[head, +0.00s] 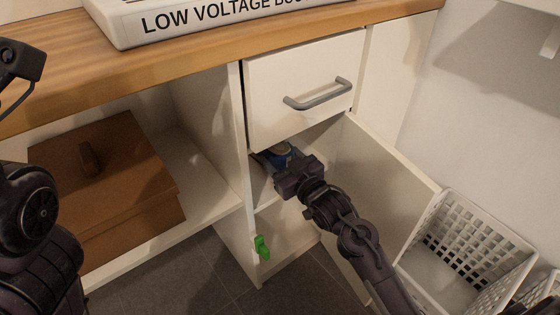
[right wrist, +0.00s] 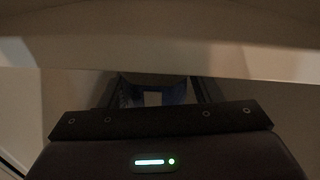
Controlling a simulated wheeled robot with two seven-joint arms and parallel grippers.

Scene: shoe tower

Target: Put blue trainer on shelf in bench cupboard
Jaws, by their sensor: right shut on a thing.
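The blue trainer (head: 279,152) shows only in part, inside the open bench cupboard below the drawer. My right gripper (head: 285,163) reaches into the cupboard and is shut on the trainer, at about the height of the shelf (head: 264,190). In the right wrist view the trainer (right wrist: 152,92) is a dark blue shape between the fingers, mostly hidden and dim. I cannot tell whether it touches the shelf. The cupboard door (head: 385,185) stands open to the right. Of my left arm, dark links show at the left edge, but its fingers are not seen.
A closed drawer (head: 290,90) with a grey handle is just above my right gripper. A brown lidded box (head: 105,185) stands in the left compartment. A white basket (head: 465,250) stands right of the door.

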